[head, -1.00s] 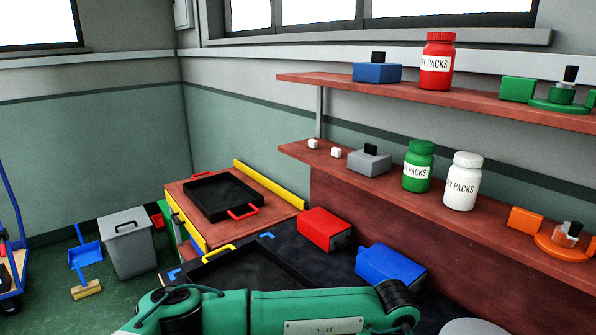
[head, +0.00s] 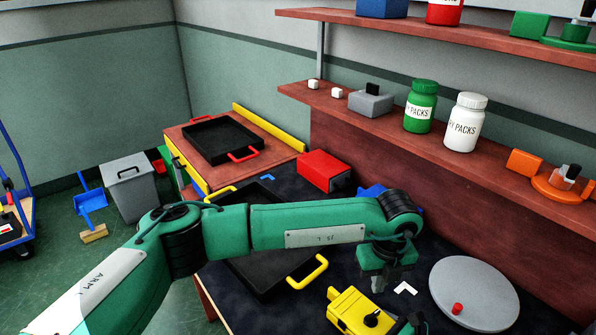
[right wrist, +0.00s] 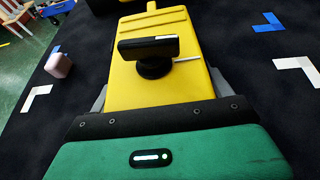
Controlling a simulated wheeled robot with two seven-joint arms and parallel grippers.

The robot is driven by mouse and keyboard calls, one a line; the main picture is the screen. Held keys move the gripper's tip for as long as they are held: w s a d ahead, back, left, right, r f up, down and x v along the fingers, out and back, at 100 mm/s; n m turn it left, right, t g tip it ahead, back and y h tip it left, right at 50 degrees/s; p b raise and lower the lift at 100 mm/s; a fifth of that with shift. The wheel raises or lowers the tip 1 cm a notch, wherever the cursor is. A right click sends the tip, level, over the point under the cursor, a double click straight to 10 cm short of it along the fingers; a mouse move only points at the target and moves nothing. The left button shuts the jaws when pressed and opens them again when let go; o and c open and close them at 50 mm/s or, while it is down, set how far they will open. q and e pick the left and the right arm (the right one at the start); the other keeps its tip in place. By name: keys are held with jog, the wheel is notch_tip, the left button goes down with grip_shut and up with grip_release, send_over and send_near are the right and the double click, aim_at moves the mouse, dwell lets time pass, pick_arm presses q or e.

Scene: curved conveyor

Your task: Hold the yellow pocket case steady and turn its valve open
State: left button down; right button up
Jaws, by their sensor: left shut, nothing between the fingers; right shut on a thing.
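The yellow pocket case (head: 349,309) lies on the dark bench top at the bottom of the head view. Its valve, a black knob with a bar handle (right wrist: 148,48), stands on the case top in the right wrist view; a thin pale pointer sticks out to its right. My right gripper (right wrist: 160,95) is shut on the case's near end, with a grey finger at each side. In the head view only a bit of it (head: 411,324) shows at the bottom edge. My left gripper (head: 388,284) is shut and empty, pointing down above and right of the case, apart from it.
A grey round plate with a red knob (head: 457,309) is at the right. A black tray with yellow handles (head: 264,285) lies left of the case. A red case (head: 325,171) and a partly hidden blue case (head: 372,190) stand behind. A pale cube (right wrist: 58,65) lies left of the case.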

aim_at(372, 318)
pick_arm(q)
jog(key=shift+r, duration=0.25)
jog(key=shift+a+f, duration=0.5)
jog(key=shift+f, duration=0.5)
jog(key=shift+a+f, duration=0.45)
jog(key=shift+f, duration=0.6)
jog(key=shift+a+f, duration=0.5)
jog(key=shift+f, duration=0.5)
jog(key=shift+s+d, duration=0.35)
jog(key=shift+s, duration=0.2)
jog(key=shift+w+d, duration=0.2)
jog(key=shift+d, duration=0.1)
